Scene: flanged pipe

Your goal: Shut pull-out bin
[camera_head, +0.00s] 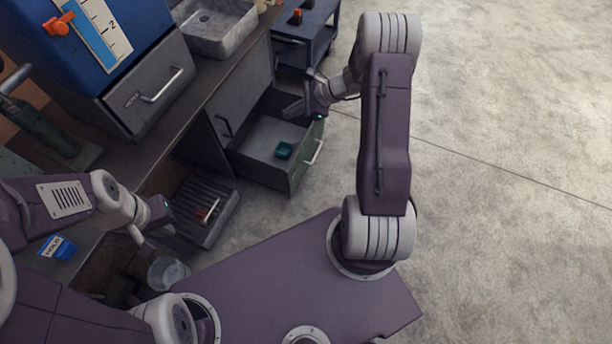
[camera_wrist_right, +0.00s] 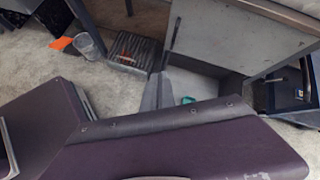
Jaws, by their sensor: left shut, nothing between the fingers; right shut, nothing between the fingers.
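The pull-out bin (camera_head: 262,172) stands open below the workbench, a grey box with a green front and a pale bar handle (camera_head: 314,152). A small green block (camera_head: 284,150) lies inside it. My right gripper (camera_head: 293,110) is shut and empty, above the far part of the bin; whether it touches the bin, I cannot tell. In the right wrist view the shut fingers (camera_wrist_right: 158,90) point at the bin (camera_wrist_right: 200,82), and part of the green block (camera_wrist_right: 187,100) shows. My left gripper (camera_head: 163,208) is shut and empty, near the bench's front edge, well left of the bin.
A ribbed grey tray (camera_head: 212,222) with a red-handled item sits low, left of the bin. A clear bucket (camera_head: 168,272) stands nearer. A grey drawer (camera_head: 150,92) and metal basin (camera_head: 215,30) are above. A blue cart (camera_head: 305,35) stands behind. Floor to the right is clear.

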